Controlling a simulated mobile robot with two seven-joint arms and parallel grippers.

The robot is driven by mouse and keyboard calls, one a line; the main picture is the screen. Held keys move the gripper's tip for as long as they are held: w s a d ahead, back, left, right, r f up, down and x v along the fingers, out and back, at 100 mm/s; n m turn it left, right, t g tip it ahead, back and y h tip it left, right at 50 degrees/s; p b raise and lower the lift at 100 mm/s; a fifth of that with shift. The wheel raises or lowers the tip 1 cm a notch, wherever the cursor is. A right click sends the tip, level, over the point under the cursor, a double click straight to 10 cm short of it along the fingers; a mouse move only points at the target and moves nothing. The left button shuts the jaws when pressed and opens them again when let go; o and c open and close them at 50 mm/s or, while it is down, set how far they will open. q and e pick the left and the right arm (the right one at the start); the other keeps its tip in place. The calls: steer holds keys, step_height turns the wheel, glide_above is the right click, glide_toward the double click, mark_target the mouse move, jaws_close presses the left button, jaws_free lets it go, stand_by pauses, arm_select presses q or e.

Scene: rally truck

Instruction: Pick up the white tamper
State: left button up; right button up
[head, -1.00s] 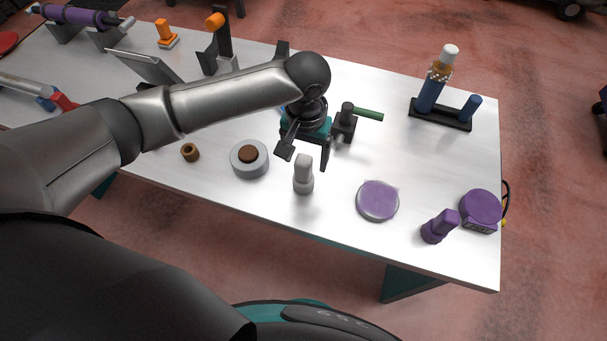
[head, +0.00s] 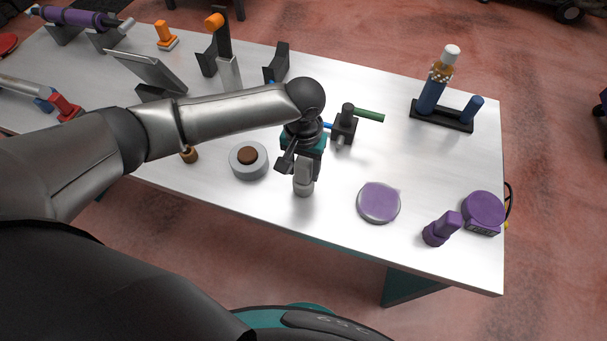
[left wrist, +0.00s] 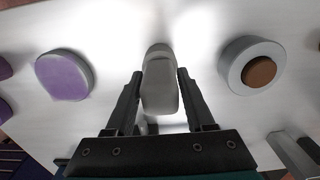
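The white tamper (head: 303,187) stands upright near the front edge of the table in the head view. My left gripper (head: 301,172) has come down over it from above, partly hiding its upper part. In the left wrist view the tamper (left wrist: 160,85) stands between the two fingers of the left gripper (left wrist: 160,80). One finger is on each side, very close to it. The fingers look open around it, and no firm grip shows. My right gripper is not in view.
A grey ring with a brown top (head: 248,160) lies left of the tamper. A purple-topped disc (head: 378,202) lies to its right, then a purple tamper-like piece (head: 441,229) and a purple round device (head: 483,211). A black holder with a green handle (head: 346,126) stands behind.

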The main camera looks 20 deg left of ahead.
arm_select(q)
jaws_close()
stand_by(1.0)
